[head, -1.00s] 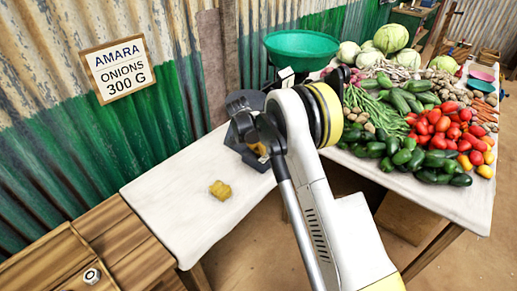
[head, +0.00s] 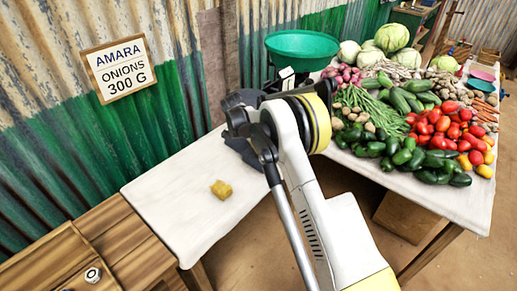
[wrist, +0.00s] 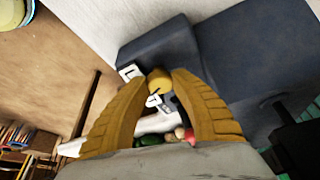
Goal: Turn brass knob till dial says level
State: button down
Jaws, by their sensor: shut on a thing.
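The brass knob (wrist: 158,82) shows in the wrist view as a small round yellow piece on the dark grey scale body (wrist: 235,65). My gripper (wrist: 160,88) has its two yellow-brown fingers closed on the knob, one on each side. White tags with black marks (wrist: 130,72) sit beside the knob; I cannot read a dial pointer.
Vegetables (head: 440,130) crowd the right table. A sign (head: 119,69) reading "AMARA ONIONS 300 G" hangs on the corrugated wall.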

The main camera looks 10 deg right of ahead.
jog(key=c, duration=1)
grip_release()
jog(key=shift+d+f, duration=0.1)
jog(key=v, duration=1.2)
